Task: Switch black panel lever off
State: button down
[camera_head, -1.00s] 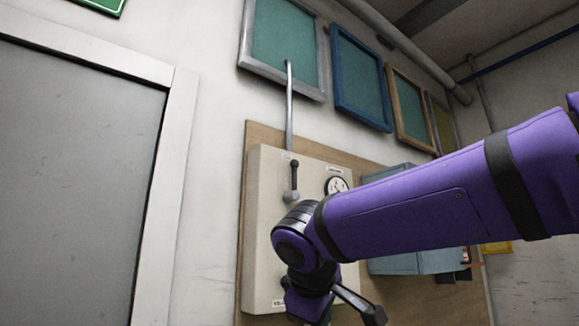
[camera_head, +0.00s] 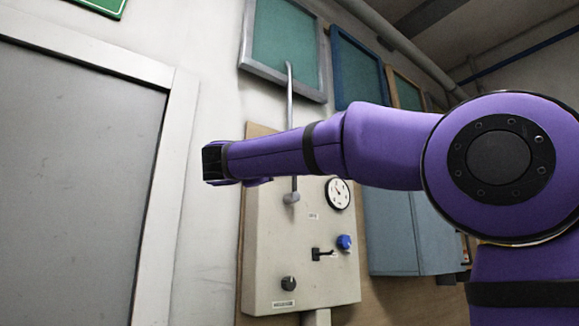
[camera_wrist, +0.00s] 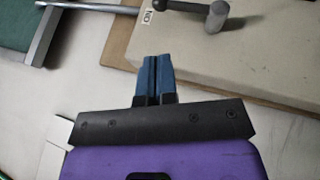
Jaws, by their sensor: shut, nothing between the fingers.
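The beige panel (camera_head: 270,240) hangs on the wall. Its large lever is mostly hidden behind my arm in the head view, where only the grey pivot (camera_head: 291,198) shows. In the wrist view the black lever handle (camera_wrist: 185,6) runs left from its grey hub (camera_wrist: 217,14), its tip beside the ON label (camera_wrist: 147,17). A smaller black lever (camera_head: 321,254) sits lower on the panel, its handle sideways. My gripper (camera_wrist: 153,62) has blue fingers shut together, empty and apart from the lever. In the head view its fingers are hidden; my wrist is left of the panel.
A blue knob (camera_head: 344,242), a gauge (camera_head: 338,193) and a dark knob (camera_head: 288,284) sit on the panel. A blue-grey cabinet (camera_head: 400,235) is right of it. A grey door (camera_head: 75,175) stands left. Framed screens (camera_head: 285,45) hang above.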

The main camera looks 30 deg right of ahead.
jog(key=shift+d, duration=0.1)
jog(key=x, duration=1.3)
jog(key=shift+w+d, duration=0.25)
jog(key=shift+d, duration=0.05)
jog(key=shift+s+d+r, duration=0.1)
jog(key=shift+r, duration=0.05)
